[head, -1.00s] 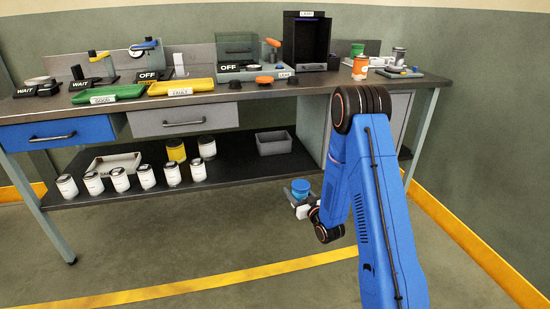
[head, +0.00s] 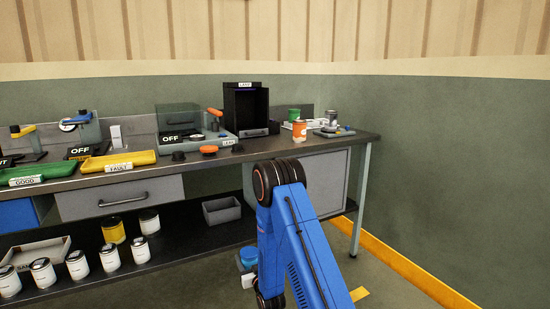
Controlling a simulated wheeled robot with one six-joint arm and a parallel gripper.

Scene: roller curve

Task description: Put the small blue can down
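The small blue can (head: 249,255) shows low in the head view, in front of the table's lower shelf. My gripper (head: 241,263) is at the end of my blue arm and its grey fingers appear to be around the can's lower part. The can seems upright and is held out in front of the shelf edge. The gripper is small in the picture and partly hidden by my arm.
The workbench (head: 350,150) carries a green tray (head: 40,170), a yellow tray (head: 105,163), a black booth (head: 246,108) and an orange can (head: 299,131). Several white cans and a grey bin (head: 222,210) stand on the lower shelf (head: 185,240). Floor is clear at right.

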